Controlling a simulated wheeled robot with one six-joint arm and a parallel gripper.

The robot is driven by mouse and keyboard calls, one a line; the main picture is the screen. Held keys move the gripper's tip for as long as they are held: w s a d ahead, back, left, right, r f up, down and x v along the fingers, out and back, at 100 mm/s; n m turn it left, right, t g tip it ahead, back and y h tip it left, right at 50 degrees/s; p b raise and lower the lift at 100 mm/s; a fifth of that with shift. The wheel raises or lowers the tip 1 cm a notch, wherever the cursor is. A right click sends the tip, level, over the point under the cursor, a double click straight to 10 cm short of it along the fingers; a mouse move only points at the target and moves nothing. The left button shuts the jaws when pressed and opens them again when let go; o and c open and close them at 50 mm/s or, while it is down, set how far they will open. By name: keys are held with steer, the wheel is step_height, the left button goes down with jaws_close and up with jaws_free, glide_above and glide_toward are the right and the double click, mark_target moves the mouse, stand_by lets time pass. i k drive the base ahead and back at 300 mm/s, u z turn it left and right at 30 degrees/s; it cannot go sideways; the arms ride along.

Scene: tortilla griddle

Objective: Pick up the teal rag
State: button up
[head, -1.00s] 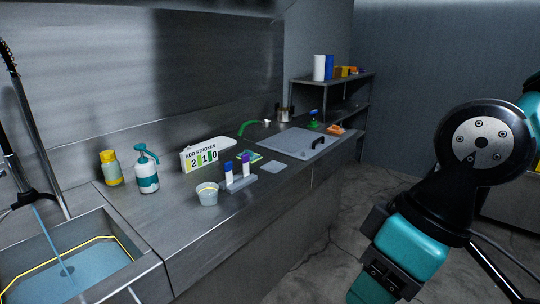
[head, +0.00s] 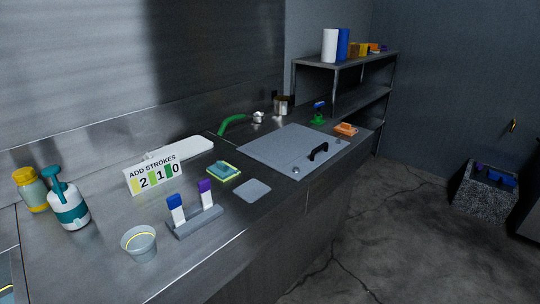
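A small teal piece with a yellow-green edge (head: 224,171) lies flat on the steel counter, behind the marker holder and left of the griddle cover. It looks like the teal rag, but it is too small to tell cloth from sponge. Nothing covers it. My gripper and arm are out of view.
Near it stand a number sign (head: 155,175), a holder with blue and purple-capped sticks (head: 195,223), a grey square (head: 252,190) and a clear cup (head: 139,244). A flat cover with a black handle (head: 285,147) and an orange piece (head: 346,129) lie farther back. The floor (head: 400,235) is open.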

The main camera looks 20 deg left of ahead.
mark_target(223, 170)
steer(key=z, duration=0.05)
steer(key=i, duration=1)
steer(key=u, duration=0.55)
steer(key=i, duration=0.6)
steer(key=u, duration=1.3)
steer(key=i, duration=0.6)
steer(key=u, duration=0.6)
